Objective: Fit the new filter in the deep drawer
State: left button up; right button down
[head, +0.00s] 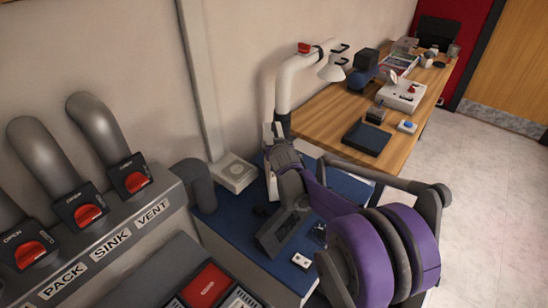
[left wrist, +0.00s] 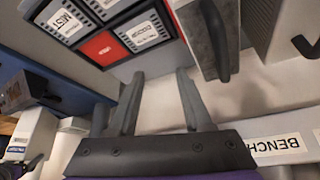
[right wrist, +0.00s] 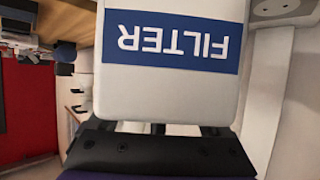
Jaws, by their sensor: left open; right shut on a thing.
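The filter (right wrist: 175,85) is a white block with a blue band reading FILTER, upside down in the right wrist view. My right gripper (right wrist: 183,128) is shut on it; the filter hides the fingertips. In the head view a narrow white piece (head: 271,188) beside my right wrist looks like the filter's edge. My left gripper (left wrist: 160,75) is open and empty in the left wrist view, with a pale surface beyond its fingers. A grey drawer-like part with a dark handle (left wrist: 216,42) is right of the fingers; I cannot tell whether it is the deep drawer.
A panel with a red button (left wrist: 103,47) is close to my left fingers. In the head view, a grey console (head: 110,235) has several levered pipes labelled PACK, SINK and VENT. A blue-topped bench (head: 235,228) and a wooden desk (head: 320,118) lie beyond. Floor at right is clear.

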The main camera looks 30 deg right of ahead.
notch_tip(320, 180, down, 4)
jog(key=shift+a+r, duration=0.1)
jog(key=shift+r, duration=0.05)
dwell(0.3)
jog(key=shift+s+a+f+b, duration=0.1)
jog(key=shift+s+f+b, duration=0.15)
jog(key=shift+f+b, duration=0.35)
grip_release()
